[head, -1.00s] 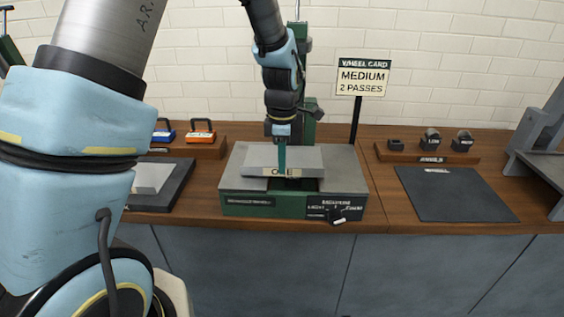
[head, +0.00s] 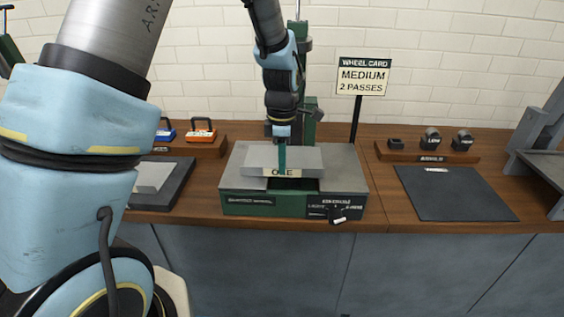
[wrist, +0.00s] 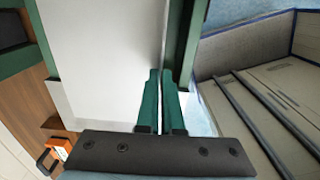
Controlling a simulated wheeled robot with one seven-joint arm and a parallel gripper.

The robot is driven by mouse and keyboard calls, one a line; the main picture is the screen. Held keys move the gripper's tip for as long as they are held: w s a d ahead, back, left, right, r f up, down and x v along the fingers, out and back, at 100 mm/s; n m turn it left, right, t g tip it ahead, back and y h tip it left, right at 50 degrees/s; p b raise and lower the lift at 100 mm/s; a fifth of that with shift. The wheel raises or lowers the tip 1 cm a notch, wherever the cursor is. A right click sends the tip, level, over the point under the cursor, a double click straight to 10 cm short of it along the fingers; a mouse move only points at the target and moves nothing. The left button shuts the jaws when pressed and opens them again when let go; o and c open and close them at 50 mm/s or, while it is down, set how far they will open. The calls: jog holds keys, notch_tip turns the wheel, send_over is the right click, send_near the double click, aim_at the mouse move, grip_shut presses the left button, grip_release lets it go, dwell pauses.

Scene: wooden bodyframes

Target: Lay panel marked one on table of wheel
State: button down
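The panel marked one (head: 300,156) is a flat light grey sheet with a cream "ONE" label on its front lip. It is over the grey table of the wheel (head: 345,165), roughly level; I cannot tell whether it touches. My gripper (head: 282,172) points down at the panel's front lip, one green finger covering the label's middle. In the wrist view, the two green fingers (wrist: 165,100) are close together around the panel's edge, and the panel (wrist: 100,50) fills the upper left. The contact under the panel is hidden.
The wheel card (head: 364,77) reads "MEDIUM 2 PASSES". A dark mat (head: 455,193) lies to the right, below a rack of small holders (head: 432,147). A dark tray (head: 165,190) is at the left. The green column (head: 309,120) stands behind the panel.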

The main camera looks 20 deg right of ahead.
jog(key=c, duration=1)
grip_release()
jog(key=shift+o, duration=0.4)
jog(key=o, duration=0.5)
jog(key=shift+r, duration=0.1)
jog(key=shift+r+p, duration=2.95)
jog(key=shift+r, duration=0.5)
